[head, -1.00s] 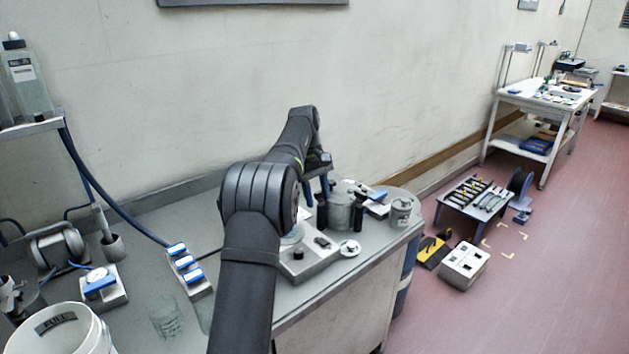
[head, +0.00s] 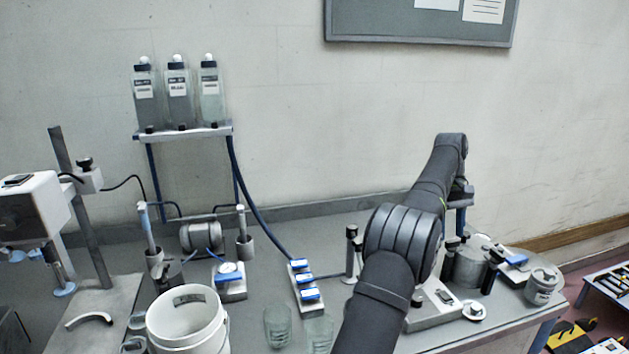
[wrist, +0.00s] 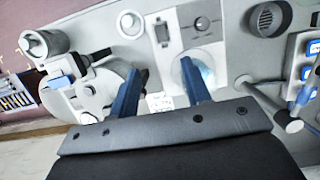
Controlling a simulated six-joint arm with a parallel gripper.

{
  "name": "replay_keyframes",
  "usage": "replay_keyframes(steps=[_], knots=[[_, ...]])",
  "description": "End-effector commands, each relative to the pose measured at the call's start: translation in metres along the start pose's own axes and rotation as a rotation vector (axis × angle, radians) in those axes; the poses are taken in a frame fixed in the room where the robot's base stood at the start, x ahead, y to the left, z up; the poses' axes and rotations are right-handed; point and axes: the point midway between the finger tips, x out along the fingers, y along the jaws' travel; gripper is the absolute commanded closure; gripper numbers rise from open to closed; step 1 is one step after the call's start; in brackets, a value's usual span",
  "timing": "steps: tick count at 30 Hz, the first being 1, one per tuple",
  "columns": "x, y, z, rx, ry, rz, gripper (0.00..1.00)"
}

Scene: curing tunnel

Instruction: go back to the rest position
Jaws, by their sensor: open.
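My gripper (wrist: 160,82) shows in the wrist view with its two blue fingers spread apart and nothing between them. It hangs over the bench, above a pale instrument box (wrist: 203,22) with a dark knob and a small pale label patch. In the head view my dark arm reaches over the right part of the bench (head: 365,240). The gripper end (head: 458,215) is partly hidden there behind my own arm, near a grey cylindrical pot (head: 470,268).
A white bucket (head: 190,318), glass beakers (head: 277,326) and a blue-capped valve block (head: 304,281) stand left of my arm. A grey can (head: 542,286) stands near the bench's right end. Bottles (head: 178,95) stand on a raised shelf. Open wall lies behind.

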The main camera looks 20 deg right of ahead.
Motion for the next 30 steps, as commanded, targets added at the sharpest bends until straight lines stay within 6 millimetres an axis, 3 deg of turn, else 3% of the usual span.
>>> replay_keyframes(steps=[5, 11, 30], knots=[[0.005, 0.0, 0.0, 0.0, -0.001, -0.001, 0.56], [0.027, 0.0, 0.001, 0.0, -0.002, -0.002, 0.56], [0.147, 0.0, 0.001, 0.0, -0.001, -0.002, 0.56]])
